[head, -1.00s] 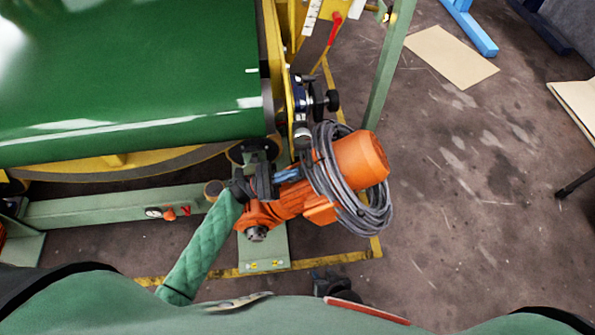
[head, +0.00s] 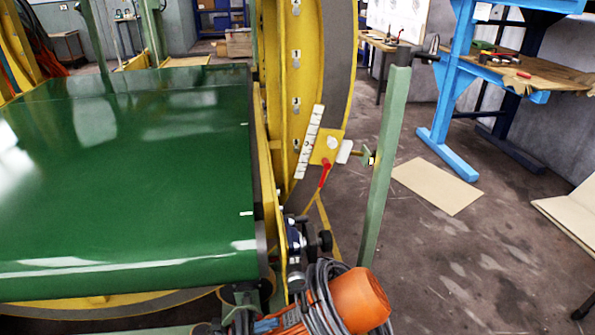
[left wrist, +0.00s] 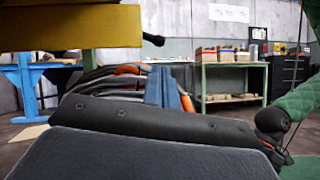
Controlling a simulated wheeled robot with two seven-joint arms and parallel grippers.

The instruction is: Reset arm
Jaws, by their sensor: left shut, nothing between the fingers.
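My left gripper (head: 265,325) shows only in part at the bottom of the head view, with its blue fingers beside an orange motor (head: 360,300) wrapped in a coil of grey cable (head: 325,305). In the left wrist view its blue fingers (left wrist: 168,88) stand close together, shut and empty, with grey and orange cables (left wrist: 115,80) around or behind them. I cannot tell whether the fingers touch the cables. A dark part of my own arm fills the bottom of that view. My right gripper is in neither view.
A green conveyor belt (head: 130,190) fills the left, beside a large yellow ring frame (head: 300,90). A green post (head: 385,165) stands right of it. A blue workbench (head: 450,100) is at the back right. The floor (head: 460,260) on the right is largely clear.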

